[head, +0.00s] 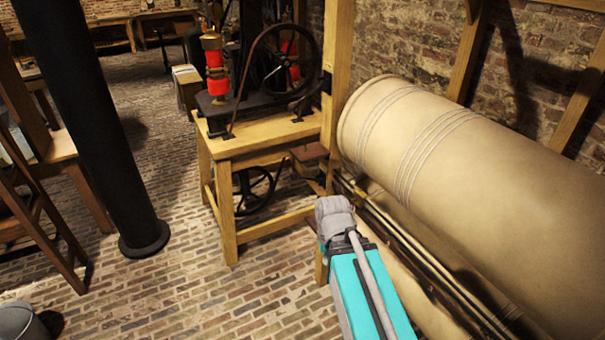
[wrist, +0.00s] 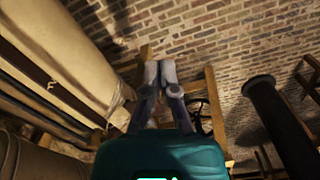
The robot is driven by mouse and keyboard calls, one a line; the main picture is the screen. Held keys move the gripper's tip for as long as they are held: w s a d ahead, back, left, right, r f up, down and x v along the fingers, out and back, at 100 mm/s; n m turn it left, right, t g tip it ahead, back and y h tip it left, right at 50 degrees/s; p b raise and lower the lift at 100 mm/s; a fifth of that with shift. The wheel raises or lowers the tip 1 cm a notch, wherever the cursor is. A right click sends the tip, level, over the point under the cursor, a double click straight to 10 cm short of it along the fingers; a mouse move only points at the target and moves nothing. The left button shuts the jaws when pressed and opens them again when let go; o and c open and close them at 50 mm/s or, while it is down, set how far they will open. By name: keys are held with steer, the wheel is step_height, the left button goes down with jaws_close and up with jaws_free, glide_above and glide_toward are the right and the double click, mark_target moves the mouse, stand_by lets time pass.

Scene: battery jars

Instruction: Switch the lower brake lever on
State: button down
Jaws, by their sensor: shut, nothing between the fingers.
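My gripper (wrist: 160,72) shows in the wrist view with its two grey fingers together and nothing between them. In the head view, my turquoise and grey arm reaches up from the bottom edge, in front of the wooden post and beside the big cream roll; I cannot tell the fingers apart there. I cannot pick out the lower brake lever with certainty in either view. A small dark fitting (head: 326,82) sits on the wooden post (head: 340,60) in the head view. In the wrist view the fingers appear apart from any lever.
A large cream cylinder (head: 480,165) with rails (head: 430,265) below it fills the right side. A wooden stand (head: 262,143) carries a machine with a black wheel (head: 285,62). A black column (head: 95,120) stands left. Brick floor (head: 190,270) is open between them.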

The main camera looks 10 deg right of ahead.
steer(key=w+a+n+t+y+b, duration=0.1)
steer(key=w+t+y+b, duration=0.35)
steer(key=w, duration=1.55)
steer(key=w+d+r+t+y+b, duration=0.1)
steer(key=w+d+r+t, duration=0.1)
steer(key=w, duration=0.5)
steer(key=w+d+r+m+t+y, duration=0.1)
steer(key=w+d+r+t, duration=0.2)
steer(key=w+d+t, duration=0.2)
steer(key=w, duration=0.3)
steer(key=shift+w+d+y+b, duration=0.2)
steer(key=shift+w+y+b, duration=0.05)
steer(key=shift+y+b, duration=0.1)
steer(key=s+f+b+x, duration=0.1)
steer(key=f+b+x, duration=0.1)
steer(key=b+x, duration=0.5)
steer(key=shift+s+a+x, duration=0.35)
steer(key=shift+a+x, duration=0.05)
steer(key=shift+x, duration=2.5)
steer(key=shift+f, duration=0.2)
